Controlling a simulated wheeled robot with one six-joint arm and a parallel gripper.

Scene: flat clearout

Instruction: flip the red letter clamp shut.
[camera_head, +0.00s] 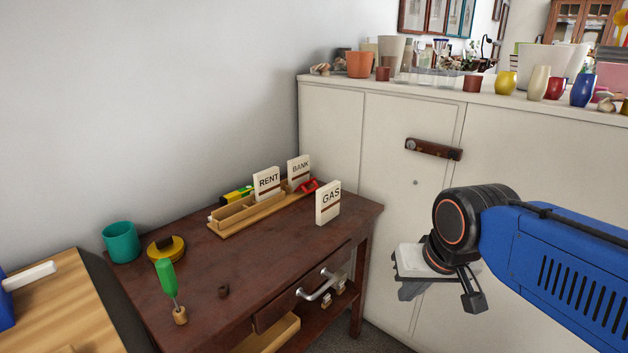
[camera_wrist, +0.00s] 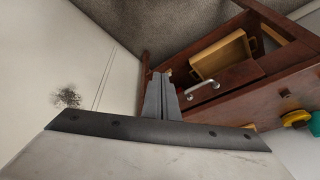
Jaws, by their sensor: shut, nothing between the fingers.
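The red letter clamp (camera_head: 309,185) is small in the head view, at the right end of the wooden letter rack (camera_head: 232,230) on the dark table. It looks tilted up, but its exact position is too small to tell. Cards marked RENT (camera_head: 266,183) and BANK (camera_head: 298,172) stand at the rack; a GAS card (camera_head: 328,202) stands upright to the right of the clamp. My gripper (camera_head: 410,291) is right of the table, before the cabinet, well apart from the clamp. In the wrist view my gripper (camera_wrist: 162,92) has its fingers together and empty; the clamp is not seen there.
The dark table (camera_head: 215,275) holds a teal cup (camera_head: 121,242), a yellow tape roll (camera_head: 166,249) and a green-handled tool (camera_head: 167,279). Its drawer has a metal handle (camera_head: 318,286). A white cabinet (camera_head: 335,130) stands behind and right. The table's front middle is mostly clear.

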